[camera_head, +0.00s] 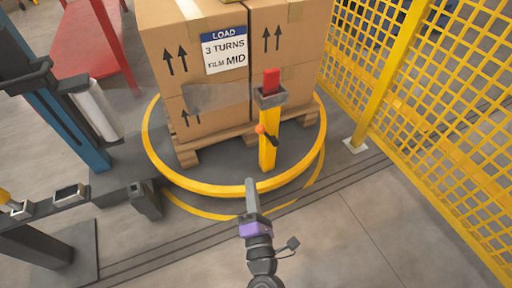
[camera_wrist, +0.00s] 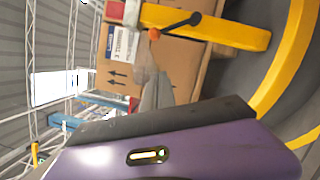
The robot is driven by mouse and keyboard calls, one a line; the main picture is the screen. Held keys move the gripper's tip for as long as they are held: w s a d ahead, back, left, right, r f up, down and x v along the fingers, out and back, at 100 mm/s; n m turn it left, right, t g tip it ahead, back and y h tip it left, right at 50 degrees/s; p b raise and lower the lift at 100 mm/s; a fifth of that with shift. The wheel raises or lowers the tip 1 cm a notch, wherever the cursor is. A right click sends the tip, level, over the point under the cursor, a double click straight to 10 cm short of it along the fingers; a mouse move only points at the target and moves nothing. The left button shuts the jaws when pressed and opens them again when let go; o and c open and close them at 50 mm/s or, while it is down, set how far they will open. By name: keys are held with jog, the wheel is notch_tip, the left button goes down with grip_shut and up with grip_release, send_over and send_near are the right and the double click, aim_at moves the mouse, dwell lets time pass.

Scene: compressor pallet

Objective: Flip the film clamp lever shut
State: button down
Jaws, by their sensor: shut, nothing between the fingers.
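A yellow post (camera_head: 267,155) stands at the front of the pallet, with a dark grey clamp head (camera_head: 271,98) and an upright red block (camera_head: 271,80) on top. A black lever (camera_head: 271,137) with an orange knob (camera_head: 261,129) sits partway up the post, slanted across it. In the wrist view the lever (camera_wrist: 182,23) and orange knob (camera_wrist: 154,34) show beside the post (camera_wrist: 215,30). Which end is the pivot is not clear. My gripper (camera_head: 250,184) is shut and empty, in front of and below the post in the picture, apart from the lever. It also shows in the wrist view (camera_wrist: 157,88).
Stacked cartons (camera_head: 205,60) stand on a wooden pallet (camera_head: 190,150) inside a yellow turntable ring (camera_head: 215,189). A strip of film (camera_head: 215,97) lies across the carton front. Yellow mesh fencing (camera_head: 450,130) is at right, and a blue mast with a film roll (camera_head: 97,108) at left. The front-right floor is clear.

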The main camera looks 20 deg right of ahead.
aim_at(267, 136)
jog(key=shift+s+d+r, duration=0.1)
jog(key=shift+d+r, duration=0.05)
jog(key=shift+d, duration=0.1)
jog(key=s+d+r+b+x, duration=0.1)
jog(key=d+b+x, duration=0.1)
jog(key=x, duration=1)
jog(key=shift+w+d+r+b, duration=0.2)
jog(key=shift+w+d+b, duration=0.15)
jog(key=shift+w+d, duration=0.1)
jog(key=shift+r, duration=0.1)
